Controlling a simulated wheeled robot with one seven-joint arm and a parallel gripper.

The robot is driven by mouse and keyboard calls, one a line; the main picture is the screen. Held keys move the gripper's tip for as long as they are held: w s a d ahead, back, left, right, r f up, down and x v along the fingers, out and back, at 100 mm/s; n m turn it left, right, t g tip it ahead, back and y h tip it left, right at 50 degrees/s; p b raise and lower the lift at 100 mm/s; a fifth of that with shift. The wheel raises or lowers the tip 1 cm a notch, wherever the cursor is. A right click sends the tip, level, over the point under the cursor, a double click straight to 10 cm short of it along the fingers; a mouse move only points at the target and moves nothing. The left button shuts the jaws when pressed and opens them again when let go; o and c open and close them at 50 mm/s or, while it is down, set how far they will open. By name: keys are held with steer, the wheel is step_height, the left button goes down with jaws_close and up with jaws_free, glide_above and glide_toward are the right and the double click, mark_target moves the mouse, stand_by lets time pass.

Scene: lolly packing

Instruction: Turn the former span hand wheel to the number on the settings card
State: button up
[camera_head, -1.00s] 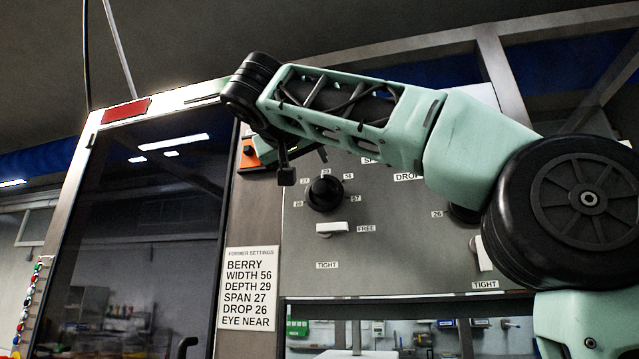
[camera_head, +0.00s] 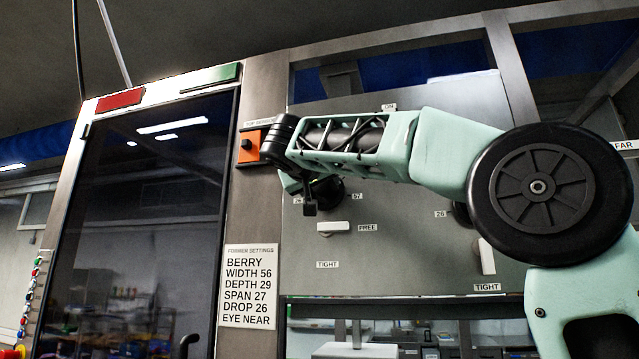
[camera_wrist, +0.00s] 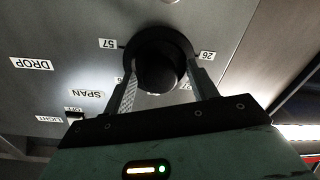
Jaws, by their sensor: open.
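The settings card (camera_head: 249,287) hangs on the post left of the panel and reads SPAN 27. The span hand wheel (camera_head: 331,190) is a round black knob on the grey panel, partly hidden by my arm in the head view. In the wrist view the hand wheel (camera_wrist: 160,62) lies between my open fingers, one on each side; I cannot tell whether they touch it. Labels 57 and 26 flank it, others are partly hidden, and its pointer does not show. A SPAN label (camera_wrist: 88,93) is beside it. My gripper (camera_wrist: 163,78) also shows at the wheel in the head view (camera_head: 312,192).
Below the wheel is a white clamp lever (camera_head: 333,227) near the FREE label, with TIGHT lower down. A second lever (camera_head: 487,256) is at TIGHT on the right. An orange switch box (camera_head: 252,147) sits on the post. A drop hand wheel (camera_head: 461,213) is half hidden behind my arm.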

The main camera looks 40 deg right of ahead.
steer(key=c, duration=1)
steer(key=shift+n, duration=0.4)
steer(key=shift+n+b, duration=0.3)
steer(key=shift+n, duration=3.7)
steer(key=shift+a, duration=0.1)
steer(key=o, duration=1)
steer(key=shift+a, duration=0.1)
